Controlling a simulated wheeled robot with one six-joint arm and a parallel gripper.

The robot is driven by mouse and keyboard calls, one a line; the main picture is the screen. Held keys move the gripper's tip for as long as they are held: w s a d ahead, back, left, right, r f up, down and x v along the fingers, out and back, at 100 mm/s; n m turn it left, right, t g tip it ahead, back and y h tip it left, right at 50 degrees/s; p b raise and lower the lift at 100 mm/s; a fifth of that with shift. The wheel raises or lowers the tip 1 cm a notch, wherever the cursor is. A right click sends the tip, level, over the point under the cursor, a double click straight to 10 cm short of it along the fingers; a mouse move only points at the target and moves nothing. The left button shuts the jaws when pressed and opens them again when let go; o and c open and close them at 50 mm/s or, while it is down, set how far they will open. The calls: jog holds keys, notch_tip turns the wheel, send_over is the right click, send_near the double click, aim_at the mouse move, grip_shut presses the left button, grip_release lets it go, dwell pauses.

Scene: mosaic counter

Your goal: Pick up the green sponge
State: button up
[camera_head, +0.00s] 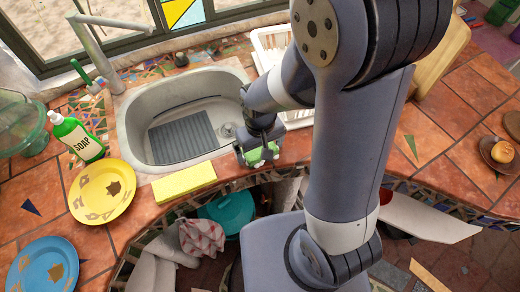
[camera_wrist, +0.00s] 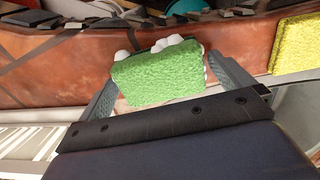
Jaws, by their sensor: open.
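The green sponge (camera_head: 262,154) is at the front edge of the counter, just right of the sink, partly hidden by my gripper in the head view. In the wrist view the green sponge (camera_wrist: 157,76) lies between the two fingers, with white lumpy bits along its far side. My gripper (camera_head: 258,150) is over it with the jaws open. In the wrist view my gripper (camera_wrist: 165,85) has one finger on each side of the sponge, with a small gap at the right finger; contact at the left finger is unclear.
A yellow sponge or cloth (camera_head: 184,183) lies left of my gripper on the counter edge. The metal sink (camera_head: 135,130) is behind it. A white dish rack (camera_head: 268,45) stands behind my arm. A soap bottle (camera_head: 78,139), yellow plate (camera_head: 100,205) and blue plate (camera_head: 42,262) are further left.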

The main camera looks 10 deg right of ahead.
aim_at(260, 149)
jog(key=shift+f, duration=0.1)
jog(key=shift+c, duration=0.6)
jog(key=c, duration=0.7)
jog(key=shift+c, duration=0.2)
notch_tip(260, 149, up, 10)
jog(key=o, duration=0.4)
jog(key=shift+c, duration=1.4)
jog(key=shift+f, duration=0.1)
